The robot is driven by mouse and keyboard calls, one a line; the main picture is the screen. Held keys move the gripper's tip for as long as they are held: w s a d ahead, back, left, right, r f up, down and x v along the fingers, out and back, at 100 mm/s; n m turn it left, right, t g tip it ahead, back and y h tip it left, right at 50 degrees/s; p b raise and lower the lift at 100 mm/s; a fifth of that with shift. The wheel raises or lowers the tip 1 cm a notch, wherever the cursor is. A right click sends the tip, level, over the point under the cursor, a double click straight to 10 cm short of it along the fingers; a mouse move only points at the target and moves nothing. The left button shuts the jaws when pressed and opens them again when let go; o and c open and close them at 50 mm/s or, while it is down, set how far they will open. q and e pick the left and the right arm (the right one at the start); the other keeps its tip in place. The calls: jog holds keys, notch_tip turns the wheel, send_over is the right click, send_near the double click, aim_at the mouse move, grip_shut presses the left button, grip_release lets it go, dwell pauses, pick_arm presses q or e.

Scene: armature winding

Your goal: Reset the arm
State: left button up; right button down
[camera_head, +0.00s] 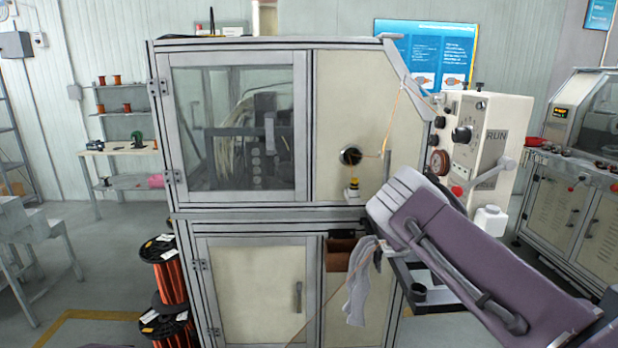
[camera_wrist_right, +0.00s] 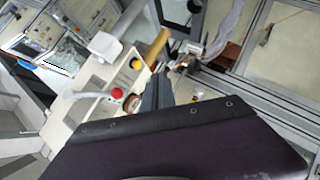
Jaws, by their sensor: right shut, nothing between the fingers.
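My right arm (camera_head: 455,250) reaches in from the lower right in the head view, in front of the winding machine (camera_head: 360,110). Its grey end is beside the cream control box marked RUN (camera_head: 492,135). The fingertips are not clear there. In the right wrist view my right gripper (camera_wrist_right: 158,92) shows as dark, narrow fingers beyond the purple arm cover, shut with nothing held. The control box (camera_wrist_right: 105,90) with its red knob (camera_wrist_right: 118,97) is to their left in that view. My left gripper is not in view.
A grey cloth or glove (camera_head: 358,285) hangs on the machine front. A small tray (camera_head: 440,297) with a dark cup (camera_head: 418,291) sits under my arm. A white bottle (camera_head: 490,221) stands beside the arm. Copper wire spools (camera_head: 170,275) are stacked at the left.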

jog(key=s+d+f+g+y+p, duration=0.1)
jog(key=s+f+g+p, duration=0.15)
jog(key=f, duration=0.55)
jog(key=s+d+f+g+y+p, duration=0.1)
jog(key=s+d+f+g+p, duration=0.15)
jog(key=f, duration=0.55)
jog(key=s+a+f+m+g+y, duration=0.1)
jog(key=s+a+f+y, duration=0.1)
jog(key=s+f, duration=0.4)
jog(key=s+a+f+m+g+y+p, duration=0.1)
jog(key=s+a+f+m+g+y, duration=0.1)
jog(key=s+a+f, duration=0.3)
jog(key=shift+s+f+m+g, duration=0.3)
jog(key=shift+s+f, duration=0.5)
jog(key=shift+f, duration=1.2)
